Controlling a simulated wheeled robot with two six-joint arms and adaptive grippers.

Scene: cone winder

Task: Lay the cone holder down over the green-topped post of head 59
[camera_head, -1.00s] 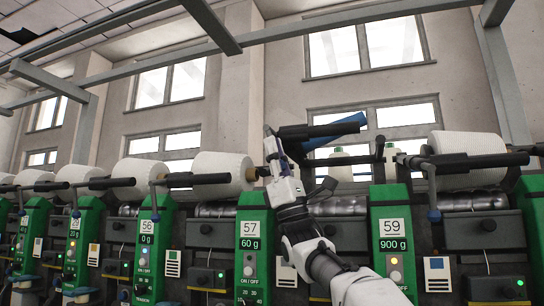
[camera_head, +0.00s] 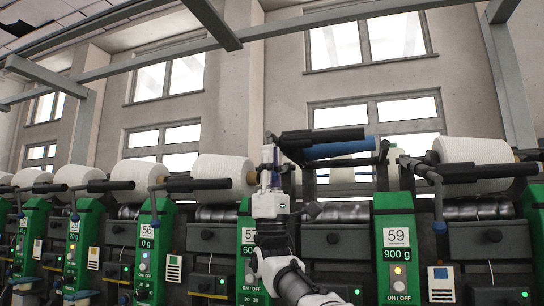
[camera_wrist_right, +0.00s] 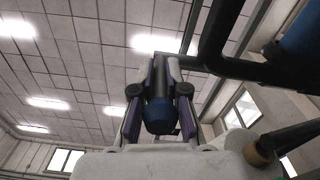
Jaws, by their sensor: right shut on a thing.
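My right gripper (camera_head: 268,160) is shut on the handle of the cone holder in front of head 57. In the right wrist view the handle is a dark rod with a blue end knob (camera_wrist_right: 160,115) between the two fingers. The cone holder (camera_head: 308,136) is black, with a bare blue tube (camera_head: 335,150) reaching to the right, nearly level. The green housing marked 59 (camera_head: 397,250) stands to the right of and below the tube. I cannot clearly make out a separate green-topped post. My left gripper is not in view.
A loaded white cone (camera_head: 472,152) on its own holder is right of head 59. Another white cone (camera_head: 222,170) is close to the left of my gripper. A pale bobbin (camera_head: 342,175) stands behind and below the tube. A metal roller (camera_head: 340,212) lies below.

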